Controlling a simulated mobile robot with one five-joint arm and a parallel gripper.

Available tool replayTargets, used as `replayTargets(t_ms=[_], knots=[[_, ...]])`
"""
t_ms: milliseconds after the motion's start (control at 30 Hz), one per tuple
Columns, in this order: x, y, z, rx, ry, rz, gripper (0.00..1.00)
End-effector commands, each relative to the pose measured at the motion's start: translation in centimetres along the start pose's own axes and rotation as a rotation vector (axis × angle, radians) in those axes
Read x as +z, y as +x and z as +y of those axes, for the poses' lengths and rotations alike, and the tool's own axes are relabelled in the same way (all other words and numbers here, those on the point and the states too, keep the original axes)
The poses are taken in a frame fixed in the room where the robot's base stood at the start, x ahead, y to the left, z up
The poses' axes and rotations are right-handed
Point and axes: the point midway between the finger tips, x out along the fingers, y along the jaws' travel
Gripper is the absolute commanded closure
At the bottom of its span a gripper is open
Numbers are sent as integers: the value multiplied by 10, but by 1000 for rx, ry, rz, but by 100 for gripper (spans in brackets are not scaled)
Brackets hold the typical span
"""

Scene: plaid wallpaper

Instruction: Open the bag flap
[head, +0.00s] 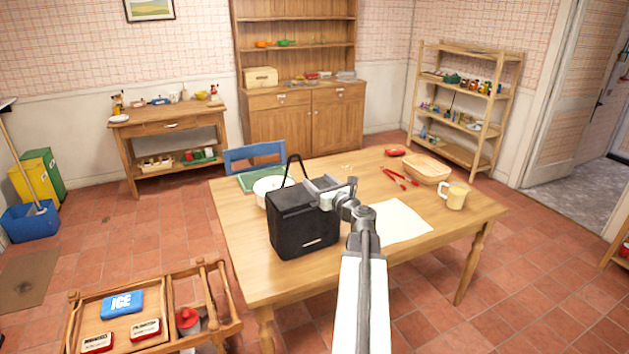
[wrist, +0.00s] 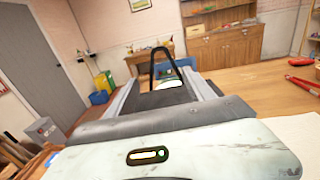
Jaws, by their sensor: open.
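The black bag (head: 303,230) stands upright on the wooden table, with a dark loop handle (head: 297,168) rising from its top. A pale slot or clasp shows on its front face. My gripper (head: 322,190) is above the right part of the bag's top and hides part of it, including any flap edge there. In the wrist view my open gripper (wrist: 168,95) has its two fingers apart, with the dark bag top (wrist: 165,97) and the loop handle (wrist: 163,60) showing between and beyond them. I cannot tell whether the fingers touch the bag.
The table (head: 245,235) also holds a white bowl (head: 268,186), red pliers-like tool (head: 399,178), paper (head: 401,222), mug (head: 453,195) and basket (head: 427,168). A blue chair (head: 254,155) stands behind it. A wooden cart (head: 150,305) is at front left.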

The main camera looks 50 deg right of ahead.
Motion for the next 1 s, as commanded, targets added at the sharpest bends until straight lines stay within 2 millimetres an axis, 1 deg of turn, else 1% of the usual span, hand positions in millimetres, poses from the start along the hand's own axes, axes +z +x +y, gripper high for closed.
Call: replayTargets(t_ms=[33, 133, 200, 367, 400, 467, 500, 567, 600, 633, 1000], knots=[[0, 12, -2, 1, 0, 0, 38], [0, 24, -1, 2, -1, 0, 38], [0, 27, 0, 1, -1, 0, 38], [0, 26, 0, 0, -1, 0, 38], [0, 26, 0, 1, -1, 0, 41], [0, 26, 0, 1, -1, 0, 58], [0, 26, 0, 1, -1, 0, 69], [0, 26, 0, 1, -1, 0, 85], [0, 26, 0, 1, -1, 0, 97], [0, 26, 0, 1, -1, 0, 100], [0, 26, 0, 1, -1, 0, 100]])
